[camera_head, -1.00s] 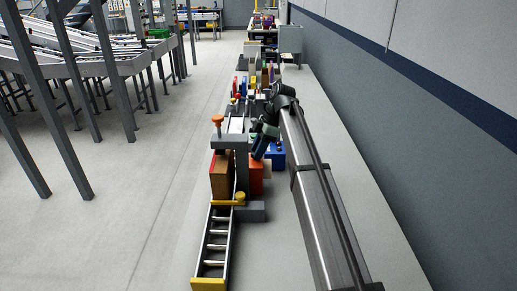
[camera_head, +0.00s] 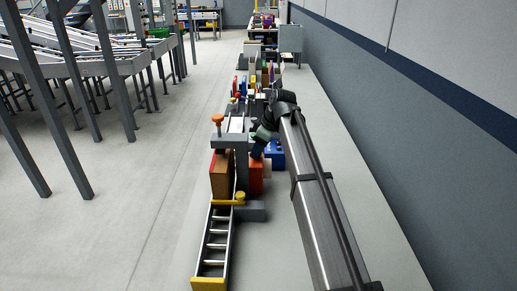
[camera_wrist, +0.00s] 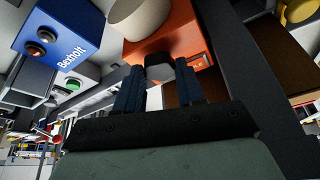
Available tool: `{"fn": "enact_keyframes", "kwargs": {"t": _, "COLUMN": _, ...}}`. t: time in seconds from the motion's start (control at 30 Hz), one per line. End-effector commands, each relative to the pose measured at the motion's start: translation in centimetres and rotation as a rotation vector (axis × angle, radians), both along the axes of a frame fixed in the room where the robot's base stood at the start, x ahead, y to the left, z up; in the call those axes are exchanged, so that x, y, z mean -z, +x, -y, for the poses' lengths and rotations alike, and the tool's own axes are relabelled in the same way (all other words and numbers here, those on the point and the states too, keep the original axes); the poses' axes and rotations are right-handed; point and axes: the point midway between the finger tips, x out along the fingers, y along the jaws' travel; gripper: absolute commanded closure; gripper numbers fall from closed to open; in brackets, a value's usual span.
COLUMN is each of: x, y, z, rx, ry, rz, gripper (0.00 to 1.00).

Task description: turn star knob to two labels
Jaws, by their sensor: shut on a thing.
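An orange box (camera_wrist: 196,40) stands beyond my fingers in the wrist view; it also shows in the head view (camera_head: 256,176). A dark knob (camera_wrist: 163,70), which I take for the star knob, is at its face, between the dark blue fingers of my gripper (camera_wrist: 160,88). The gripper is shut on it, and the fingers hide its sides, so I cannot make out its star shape. A small pale marking (camera_wrist: 198,62) is on the orange box right of the knob; I cannot read it. In the head view my gripper (camera_head: 256,153) reaches the orange box from the upper right.
A beige cylinder (camera_wrist: 140,15) projects from the orange box. A grey clamp frame (camera_head: 241,160), a brown box (camera_head: 220,176) and a ladder (camera_head: 215,245) are close by. The right bench top is clear.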

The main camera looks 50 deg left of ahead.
Motion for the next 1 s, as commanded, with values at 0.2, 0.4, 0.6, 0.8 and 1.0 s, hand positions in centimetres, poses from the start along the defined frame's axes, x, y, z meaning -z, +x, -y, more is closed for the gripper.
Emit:
{"fn": "enact_keyframes", "kwargs": {"t": 0.2, "x": -0.04, "y": -0.26, "z": 0.18, "rx": 0.191, "ry": 0.000, "rz": 0.001, "gripper": 0.92}}
{"fn": "enact_keyframes", "kwargs": {"t": 0.4, "x": -0.06, "y": -0.35, "z": 0.14, "rx": 0.331, "ry": 0.000, "rz": 0.002, "gripper": 0.92}}
{"fn": "enact_keyframes", "kwargs": {"t": 0.6, "x": -0.07, "y": -0.36, "z": 0.12, "rx": 0.426, "ry": 0.001, "rz": 0.002, "gripper": 0.92}}
{"fn": "enact_keyframes", "kwargs": {"t": 0.8, "x": -0.08, "y": -0.35, "z": 0.09, "rx": 0.475, "ry": 0.000, "rz": 0.001, "gripper": 0.92}}
{"fn": "enact_keyframes", "kwargs": {"t": 1.0, "x": -0.08, "y": -0.33, "z": 0.08, "rx": 0.489, "ry": 0.000, "rz": 0.002, "gripper": 0.92}}
